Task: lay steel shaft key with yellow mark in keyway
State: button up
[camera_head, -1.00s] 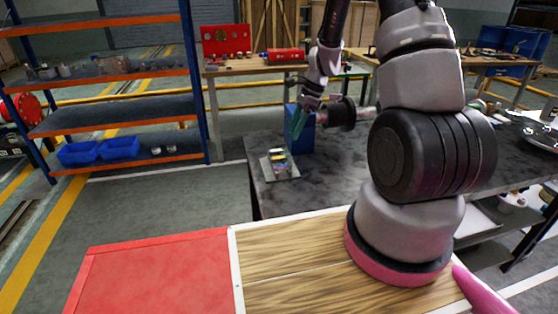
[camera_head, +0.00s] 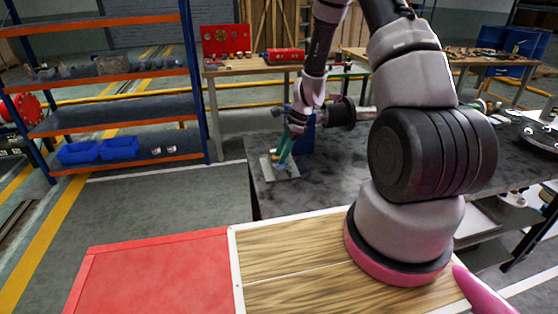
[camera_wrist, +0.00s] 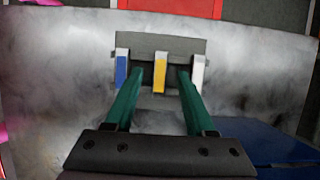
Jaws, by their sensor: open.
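The steel shaft key with the yellow mark (camera_wrist: 160,74) stands in a dark grey holder (camera_wrist: 160,43), between a blue-marked key (camera_wrist: 121,70) and a white-marked key (camera_wrist: 198,72). My gripper (camera_wrist: 160,84) is open, its green fingers reaching to either side of the yellow-marked key without visibly closing on it. In the head view my gripper (camera_head: 281,161) is down at the light plate (camera_head: 266,171) and hides the keys. A dark flange with a shaft (camera_head: 341,112) is right of my gripper. I cannot make out the keyway.
A blue block (camera_head: 306,138) stands close behind my gripper; its top also shows in the wrist view (camera_wrist: 265,142). The grey bench (camera_head: 325,178) is bare in front of it. A shelf rack (camera_head: 120,109) stands at the left.

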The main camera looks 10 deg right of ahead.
grip_shut()
